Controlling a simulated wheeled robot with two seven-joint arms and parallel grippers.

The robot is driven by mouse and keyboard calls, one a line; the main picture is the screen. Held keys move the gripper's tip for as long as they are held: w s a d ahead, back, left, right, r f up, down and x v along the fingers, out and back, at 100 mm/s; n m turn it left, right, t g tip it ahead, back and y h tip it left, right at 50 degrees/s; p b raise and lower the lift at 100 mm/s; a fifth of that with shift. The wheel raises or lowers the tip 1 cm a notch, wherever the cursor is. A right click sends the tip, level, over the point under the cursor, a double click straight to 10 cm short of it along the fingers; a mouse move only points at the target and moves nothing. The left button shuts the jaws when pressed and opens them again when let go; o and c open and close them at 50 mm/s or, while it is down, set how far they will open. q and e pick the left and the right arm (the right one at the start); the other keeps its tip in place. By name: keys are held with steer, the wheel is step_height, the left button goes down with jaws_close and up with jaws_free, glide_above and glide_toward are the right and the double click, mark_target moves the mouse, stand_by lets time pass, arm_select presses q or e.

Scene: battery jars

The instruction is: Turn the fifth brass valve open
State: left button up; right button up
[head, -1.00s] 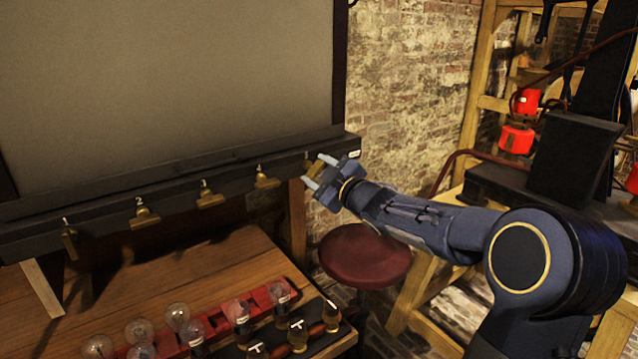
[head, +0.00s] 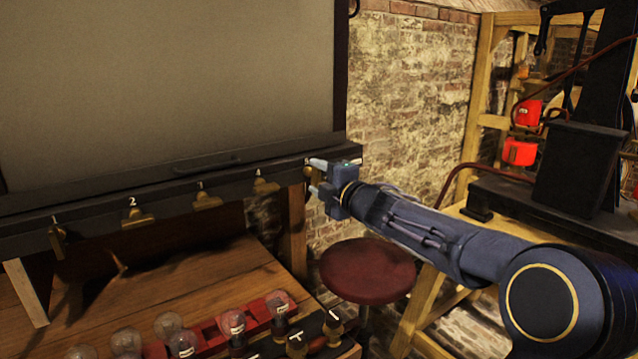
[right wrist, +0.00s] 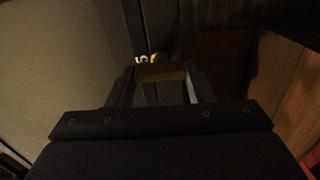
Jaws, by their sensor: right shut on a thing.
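The fifth brass valve (head: 308,173) sits near the right end of the dark ledge (head: 100,208). My right gripper (head: 315,176) is at it, with one fingertip above the other, and partly hides it. In the right wrist view the brass handle (right wrist: 160,72) lies across between my two fingers, with the white label 5 (right wrist: 141,59) just beyond. The right gripper is shut on this handle. Valves two (head: 138,217), three (head: 206,201) and four (head: 265,187) have handles lying roughly along the ledge; valve one (head: 57,242) hangs downward. My left gripper is out of view.
A wooden bench (head: 150,285) below the ledge carries glass bulbs (head: 168,326) and a red rack (head: 258,306). A red stool (head: 367,270) stands under my right arm. A wooden frame with dark machinery (head: 575,170) is at the right.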

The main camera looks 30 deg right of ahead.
steer(key=shift+n, duration=0.4)
steer(key=o, duration=1)
steer(key=shift+s, duration=0.1)
steer(key=s, duration=0.7)
steer(key=shift+s+d, duration=0.3)
